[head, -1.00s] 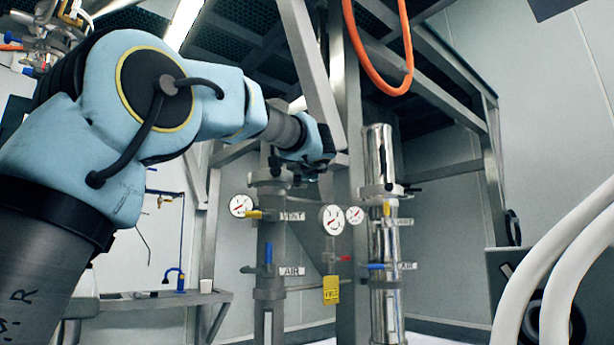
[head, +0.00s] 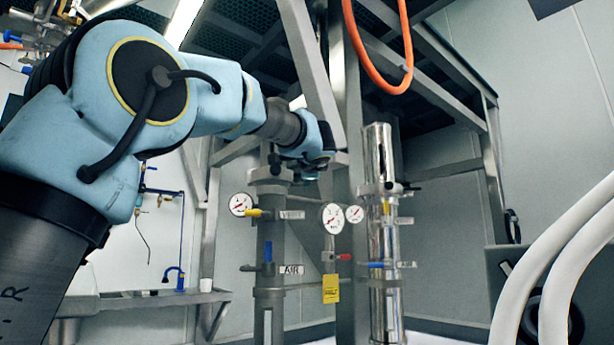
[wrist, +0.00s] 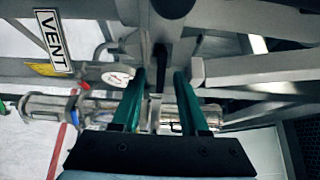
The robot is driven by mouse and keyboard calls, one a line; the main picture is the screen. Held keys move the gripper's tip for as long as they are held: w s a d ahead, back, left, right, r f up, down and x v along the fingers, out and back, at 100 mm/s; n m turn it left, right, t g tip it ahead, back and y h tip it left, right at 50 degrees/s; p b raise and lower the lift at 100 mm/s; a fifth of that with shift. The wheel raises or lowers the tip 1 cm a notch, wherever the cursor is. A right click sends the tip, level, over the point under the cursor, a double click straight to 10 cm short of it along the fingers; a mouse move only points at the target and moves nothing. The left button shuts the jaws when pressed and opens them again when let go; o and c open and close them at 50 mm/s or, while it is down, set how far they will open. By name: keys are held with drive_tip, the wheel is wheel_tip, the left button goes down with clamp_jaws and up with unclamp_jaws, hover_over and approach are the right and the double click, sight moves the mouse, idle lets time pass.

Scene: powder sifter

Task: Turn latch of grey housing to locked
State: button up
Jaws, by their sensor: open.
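The grey housing (head: 271,235) is a dull upright cylinder left of centre in the head view. A dark latch part (head: 275,160) shows at its top. My gripper (head: 317,165) is beside that top, on its right; its fingers are small and partly hidden there. In the wrist view my gripper (wrist: 160,76) is open, its two green fingers apart. A thin black lever (wrist: 159,65), which looks like the latch, lies in line with the gap between the fingertips, below a round black knob (wrist: 173,6). I cannot tell whether a finger touches it.
A polished metal housing (head: 381,290) stands to the right, with a steel frame post (head: 350,230) between. Pressure gauges (head: 333,218), a yellow handle (head: 254,213), a blue handle (head: 268,252) and a yellow tag (head: 331,289) sit below my gripper. An orange hose (head: 385,85) hangs above.

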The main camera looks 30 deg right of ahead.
drive_tip(key=v, duration=1)
drive_tip(key=shift+b, duration=0.45)
drive_tip(key=shift+s, duration=0.1)
